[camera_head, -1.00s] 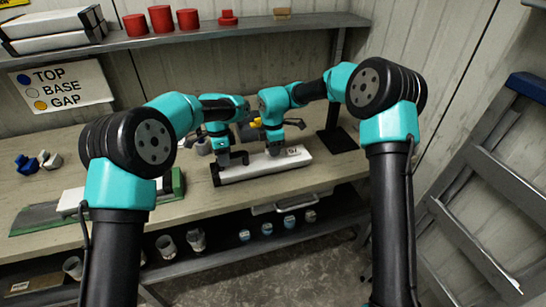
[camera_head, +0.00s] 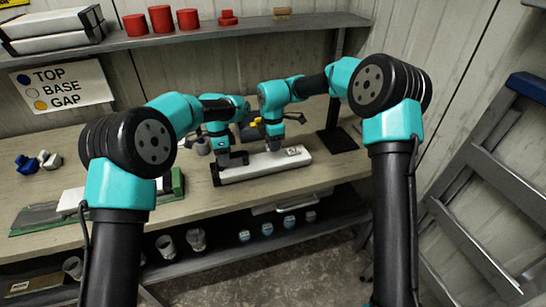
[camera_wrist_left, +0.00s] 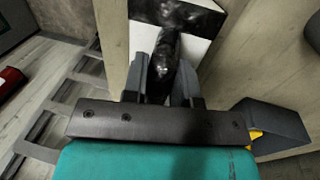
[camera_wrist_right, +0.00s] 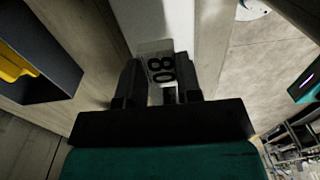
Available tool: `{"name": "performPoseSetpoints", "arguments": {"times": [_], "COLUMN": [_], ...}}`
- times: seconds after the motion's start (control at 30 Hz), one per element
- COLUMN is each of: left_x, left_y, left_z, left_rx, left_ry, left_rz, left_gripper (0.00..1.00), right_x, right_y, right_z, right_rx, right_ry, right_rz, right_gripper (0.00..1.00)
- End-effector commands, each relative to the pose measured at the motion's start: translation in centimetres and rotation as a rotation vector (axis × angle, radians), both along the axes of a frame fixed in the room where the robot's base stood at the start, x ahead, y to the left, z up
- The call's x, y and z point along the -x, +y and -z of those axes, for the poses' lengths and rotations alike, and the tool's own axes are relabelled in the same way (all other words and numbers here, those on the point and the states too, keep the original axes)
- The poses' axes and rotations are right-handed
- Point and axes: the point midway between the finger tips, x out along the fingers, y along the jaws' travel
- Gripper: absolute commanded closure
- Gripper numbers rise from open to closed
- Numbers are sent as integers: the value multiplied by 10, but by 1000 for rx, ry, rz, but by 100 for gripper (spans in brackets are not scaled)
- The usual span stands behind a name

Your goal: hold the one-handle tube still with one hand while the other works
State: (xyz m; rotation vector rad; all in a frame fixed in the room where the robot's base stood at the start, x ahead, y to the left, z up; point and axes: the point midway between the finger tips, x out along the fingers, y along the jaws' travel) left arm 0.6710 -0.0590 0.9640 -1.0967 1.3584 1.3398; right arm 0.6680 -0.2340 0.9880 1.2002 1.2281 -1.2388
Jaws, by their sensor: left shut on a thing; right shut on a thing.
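The long white tube (camera_head: 262,168) lies along the bench, with a dark end piece (camera_head: 216,172) at its left end. My left gripper (camera_head: 224,162) is at that left end. In the left wrist view, its fingers (camera_wrist_left: 162,82) are shut on a black handle (camera_wrist_left: 166,55) that stands over the tube. My right gripper (camera_head: 272,146) is over the tube's right part. In the right wrist view, its fingers (camera_wrist_right: 160,88) are shut on a small piece beside a number label (camera_wrist_right: 161,68). That piece is mostly hidden.
A dark bin with something yellow (camera_wrist_right: 15,65) stands close behind the tube. A green-edged tray (camera_head: 178,183) is at the left front. Blue and pale pieces (camera_head: 30,163) lie far left. A shelf (camera_head: 190,36) runs above the bench.

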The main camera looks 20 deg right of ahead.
Motion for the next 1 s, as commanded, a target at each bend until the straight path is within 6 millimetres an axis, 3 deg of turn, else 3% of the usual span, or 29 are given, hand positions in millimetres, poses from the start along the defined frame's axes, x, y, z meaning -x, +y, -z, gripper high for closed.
{"name": "performPoseSetpoints", "arguments": {"times": [1.0], "left_x": [1], "left_y": [0], "left_z": [3], "left_rx": [-2], "left_ry": [7], "left_rz": [-1], "left_gripper": [100], "right_x": [0], "right_y": [0], "right_z": [-24], "right_rx": [0], "right_ry": [-1], "right_rz": [0], "right_gripper": [100]}}
